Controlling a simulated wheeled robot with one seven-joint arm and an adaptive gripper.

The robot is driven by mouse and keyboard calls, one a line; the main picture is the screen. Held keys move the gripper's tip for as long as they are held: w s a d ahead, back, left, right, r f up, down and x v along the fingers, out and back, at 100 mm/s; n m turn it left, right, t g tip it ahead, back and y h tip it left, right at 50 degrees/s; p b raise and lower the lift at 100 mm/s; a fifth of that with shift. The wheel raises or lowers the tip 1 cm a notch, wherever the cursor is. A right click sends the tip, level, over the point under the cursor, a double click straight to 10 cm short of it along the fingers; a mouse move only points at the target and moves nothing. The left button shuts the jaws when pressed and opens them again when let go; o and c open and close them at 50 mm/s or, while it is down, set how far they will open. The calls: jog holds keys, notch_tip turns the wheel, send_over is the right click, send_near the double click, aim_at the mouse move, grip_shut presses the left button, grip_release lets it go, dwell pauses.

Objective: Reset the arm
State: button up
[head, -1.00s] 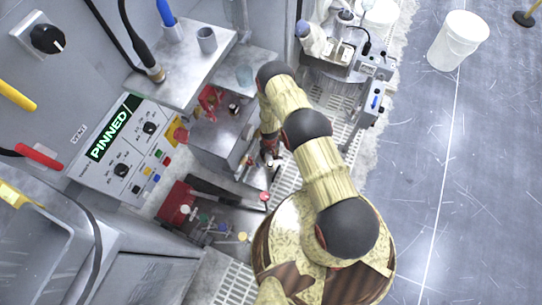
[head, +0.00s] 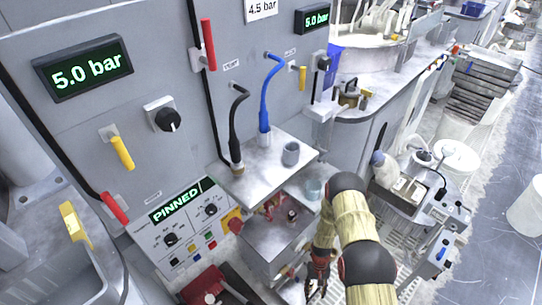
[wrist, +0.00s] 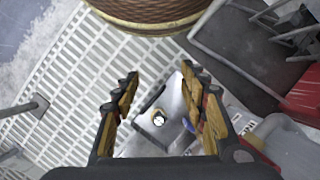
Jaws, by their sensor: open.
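My arm (head: 352,222), pale yellow with black joints, rises from the lower edge of the head view and bends down on its left side. My gripper (head: 317,284) hangs from it, low in that view, right of the grey metal box (head: 268,249). In the wrist view my gripper (wrist: 160,75) is open, its two fingers well apart with nothing between the tips. Beyond and below the fingers is a grey metal plate (wrist: 172,105) with a small round brass-and-white fitting (wrist: 159,119). I cannot tell how far the fingers are from it.
A steel shelf (head: 262,170) with a grey cup (head: 291,153) stands left of my arm. The PINNED control panel (head: 185,228) is further left. A bench unit with a bottle (head: 383,165) is close on the right. White floor grating (wrist: 60,95) lies below; open grey floor is at far right.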

notch_tip(320, 180, up, 40)
jog(key=w+t, duration=0.1)
jog(key=w, duration=0.1)
jog(key=s+r+t, duration=0.3)
jog(key=s+r, duration=0.1)
jog(key=r, duration=0.8)
jog(key=s+r+t+p, duration=0.1)
jog(key=s+r+t, duration=0.2)
jog(key=r, duration=0.9)
jog(key=s+a+r+t+p, duration=0.1)
jog(key=s+r+t, duration=0.2)
jog(key=r, duration=0.9)
jog(key=s, duration=0.3)
jog(key=shift+s, duration=0.15)
jog(key=shift+c, duration=0.2)
